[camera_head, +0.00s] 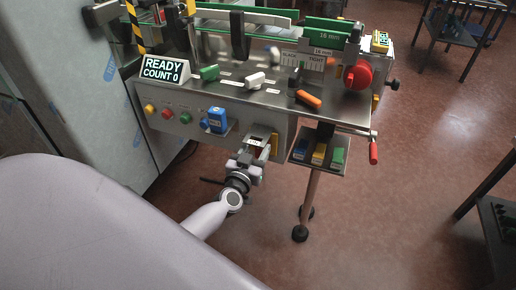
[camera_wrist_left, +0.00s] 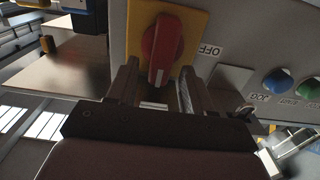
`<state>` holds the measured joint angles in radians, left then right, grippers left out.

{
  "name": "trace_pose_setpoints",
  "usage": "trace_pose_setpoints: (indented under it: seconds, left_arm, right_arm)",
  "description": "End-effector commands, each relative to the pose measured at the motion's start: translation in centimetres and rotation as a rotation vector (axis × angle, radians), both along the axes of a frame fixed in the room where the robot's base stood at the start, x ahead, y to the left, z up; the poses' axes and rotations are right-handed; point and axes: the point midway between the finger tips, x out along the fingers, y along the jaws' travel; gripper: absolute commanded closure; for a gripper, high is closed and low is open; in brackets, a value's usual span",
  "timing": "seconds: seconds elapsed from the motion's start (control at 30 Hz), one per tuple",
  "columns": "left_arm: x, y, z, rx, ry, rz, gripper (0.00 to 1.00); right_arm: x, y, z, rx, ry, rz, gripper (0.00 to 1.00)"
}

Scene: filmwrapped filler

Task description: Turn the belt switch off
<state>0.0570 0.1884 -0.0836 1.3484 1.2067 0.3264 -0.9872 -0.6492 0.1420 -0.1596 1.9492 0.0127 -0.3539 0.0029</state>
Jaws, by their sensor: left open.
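The belt switch is a red rotary knob (camera_wrist_left: 163,46) on a yellow plate (camera_wrist_left: 194,26), set in the grey machine panel. An upside-down OFF label (camera_wrist_left: 211,50) is beside the plate in the left wrist view. In the head view, only a sliver of the yellow plate (camera_head: 274,143) shows and my gripper hides the knob. My left gripper (camera_head: 258,146) is open in front of the switch. In the left wrist view its two fingers (camera_wrist_left: 157,77) stand on either side of the knob's near end; I cannot tell whether they touch it. My right gripper is not in view.
Buttons, including a blue one (camera_wrist_left: 277,82), sit beside the switch. A small shelf (camera_head: 322,167) with coloured blocks and a red-handled crank (camera_head: 374,152) are to the right. Floor below is open.

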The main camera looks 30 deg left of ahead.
Motion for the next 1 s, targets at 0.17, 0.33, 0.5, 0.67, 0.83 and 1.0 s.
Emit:
trace_pose_setpoints:
  seconds: [0.17,0.33,0.5,0.67,0.83,1.0]
  left_arm:
    - [1.18,0.30,-0.03,0.000,0.000,0.000,0.49]
    - [1.42,0.35,0.00,0.000,0.001,0.000,0.49]
    - [1.40,0.35,0.00,0.000,0.001,0.000,0.52]
    - [1.38,0.34,0.00,0.000,0.001,0.000,1.00]
    - [1.37,0.34,-0.01,-0.003,0.000,0.000,1.00]
    - [1.35,0.39,-0.03,-0.035,-0.007,0.000,1.00]
  right_arm:
    - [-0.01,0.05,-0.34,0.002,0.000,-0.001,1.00]
    - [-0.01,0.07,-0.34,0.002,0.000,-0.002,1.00]
    - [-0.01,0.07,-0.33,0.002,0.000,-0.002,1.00]
    - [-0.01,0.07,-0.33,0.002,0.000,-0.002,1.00]
    - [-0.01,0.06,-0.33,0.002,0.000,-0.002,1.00]
    - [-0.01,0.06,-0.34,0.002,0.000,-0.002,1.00]
